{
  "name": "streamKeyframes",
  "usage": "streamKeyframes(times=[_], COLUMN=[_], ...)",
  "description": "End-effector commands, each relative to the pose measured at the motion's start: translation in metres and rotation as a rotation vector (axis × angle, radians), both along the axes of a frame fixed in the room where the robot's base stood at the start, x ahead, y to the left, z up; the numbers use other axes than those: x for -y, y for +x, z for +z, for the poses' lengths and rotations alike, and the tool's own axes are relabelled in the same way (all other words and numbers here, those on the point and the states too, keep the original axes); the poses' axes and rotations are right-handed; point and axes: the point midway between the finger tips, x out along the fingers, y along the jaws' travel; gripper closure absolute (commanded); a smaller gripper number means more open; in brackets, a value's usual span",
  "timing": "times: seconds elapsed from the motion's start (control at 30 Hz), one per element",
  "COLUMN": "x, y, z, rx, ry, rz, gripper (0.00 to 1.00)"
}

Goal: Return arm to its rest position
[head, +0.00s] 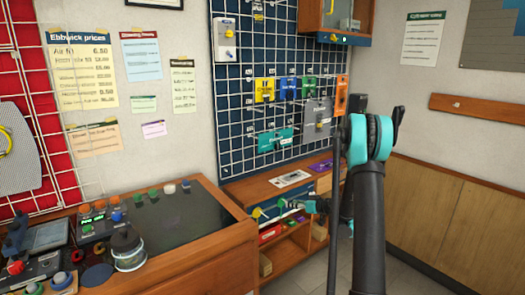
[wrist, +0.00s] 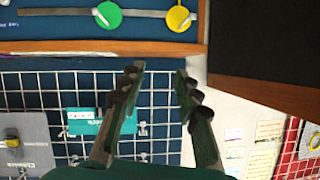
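My arm rises in the right half of the head view, with a teal joint (head: 368,138) at its top in front of the pegboard's right edge. My gripper (head: 291,204) shows small and partly hidden behind the arm, low by the cabinet under the pegboard. In the wrist view my gripper (wrist: 159,72) has its two dark fingers apart with nothing between them. The wrist view is upside down. A green knob (wrist: 109,15) and a yellow knob (wrist: 178,18) lie beyond the fingertips, apart from them.
A wire grid pegboard (head: 240,118) with coloured devices hangs on the wall above a low wooden cabinet (head: 287,248). A wooden bench (head: 216,243) with a glass jar (head: 128,252) and several knobs stands at left. Bare floor (head: 312,275) shows between bench and arm.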

Motion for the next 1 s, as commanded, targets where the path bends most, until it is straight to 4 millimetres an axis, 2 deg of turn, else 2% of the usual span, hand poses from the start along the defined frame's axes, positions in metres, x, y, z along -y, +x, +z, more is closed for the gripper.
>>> streamKeyframes(times=[0.03, 0.2, 0.5, 0.77, 1.0], x=[-0.006, -0.018, -0.026, -0.020, -0.002], y=[-0.013, -0.058, -0.151, -0.241, -0.326], z=[0.010, 0.031, 0.054, 0.060, 0.054], rx=[-0.034, -0.158, -0.361, -0.511, -0.621], ry=[-0.011, -0.056, -0.146, -0.234, -0.319], rz=[0.001, -0.017, -0.089, -0.196, -0.325], gripper=[0.67, 0.67, 0.67, 0.67, 0.67])
